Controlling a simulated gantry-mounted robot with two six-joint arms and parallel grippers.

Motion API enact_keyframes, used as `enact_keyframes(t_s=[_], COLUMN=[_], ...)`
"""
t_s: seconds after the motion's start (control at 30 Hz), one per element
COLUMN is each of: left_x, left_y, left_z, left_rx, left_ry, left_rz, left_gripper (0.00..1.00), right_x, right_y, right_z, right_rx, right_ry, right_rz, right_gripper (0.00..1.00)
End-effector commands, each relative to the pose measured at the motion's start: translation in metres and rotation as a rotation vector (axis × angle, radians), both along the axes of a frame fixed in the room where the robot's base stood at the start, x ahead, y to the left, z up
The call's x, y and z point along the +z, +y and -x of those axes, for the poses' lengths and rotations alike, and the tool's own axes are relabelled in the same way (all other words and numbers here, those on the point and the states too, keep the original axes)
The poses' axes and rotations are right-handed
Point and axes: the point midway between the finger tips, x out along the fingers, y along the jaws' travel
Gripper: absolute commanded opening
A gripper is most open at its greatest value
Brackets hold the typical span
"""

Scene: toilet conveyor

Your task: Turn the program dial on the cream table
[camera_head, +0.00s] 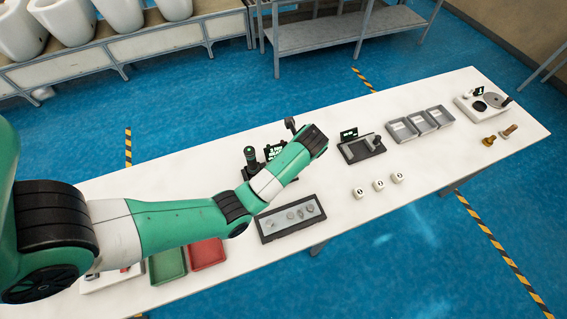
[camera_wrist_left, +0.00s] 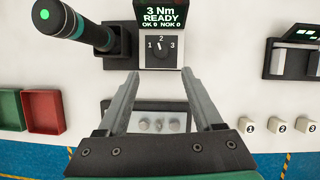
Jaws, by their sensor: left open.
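The program dial (camera_wrist_left: 163,48) is a small dark knob on a grey plate marked 1, 2 and 3, with 2 at the top. Its exact pointing is too small to tell. It sits just below a black screen (camera_wrist_left: 160,16) reading 3 Nm, READY, OK 0 and NOK 0. My left gripper (camera_wrist_left: 160,74) is open and empty; its two fingertips lie either side of the dial's line, short of the dial and apart from it. In the head view my left arm hides the dial; the lit screen (camera_head: 273,151) shows beside it. My right gripper is in neither view.
On the cream table (camera_head: 440,178), a green-tipped screwdriver (camera_wrist_left: 80,27) stands in a holder left of the dial. A grey tray (camera_head: 290,218) of parts, green (camera_head: 168,265) and red (camera_head: 208,253) bins, and numbered white blocks (camera_head: 378,186) lie nearer the front edge.

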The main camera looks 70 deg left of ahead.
Motion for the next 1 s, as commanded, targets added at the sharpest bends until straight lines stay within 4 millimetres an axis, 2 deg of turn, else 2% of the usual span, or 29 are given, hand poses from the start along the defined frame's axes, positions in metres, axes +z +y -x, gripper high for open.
enact_keyframes(t_s=[0.17,0.4,0.6,0.97,1.0], left_x=[-0.019,-0.07,-0.099,-0.105,-0.105], left_y=[0.008,0.028,0.041,0.045,0.045], left_z=[0.001,0.002,0.002,0.002,0.002], left_rx=[0.001,0.001,-0.001,-0.002,-0.002], left_ry=[0.001,0.0,-0.002,-0.005,-0.005], left_rz=[-0.002,-0.002,-0.004,-0.004,-0.004], left_gripper=[0.68,0.68,0.68,0.68,0.62], right_x=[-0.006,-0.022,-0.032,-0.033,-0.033], right_y=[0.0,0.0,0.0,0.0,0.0], right_z=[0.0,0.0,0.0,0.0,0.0], right_rx=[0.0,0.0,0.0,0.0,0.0], right_ry=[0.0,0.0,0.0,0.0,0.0], right_rz=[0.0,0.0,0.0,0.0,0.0], right_gripper=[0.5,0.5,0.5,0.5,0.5])
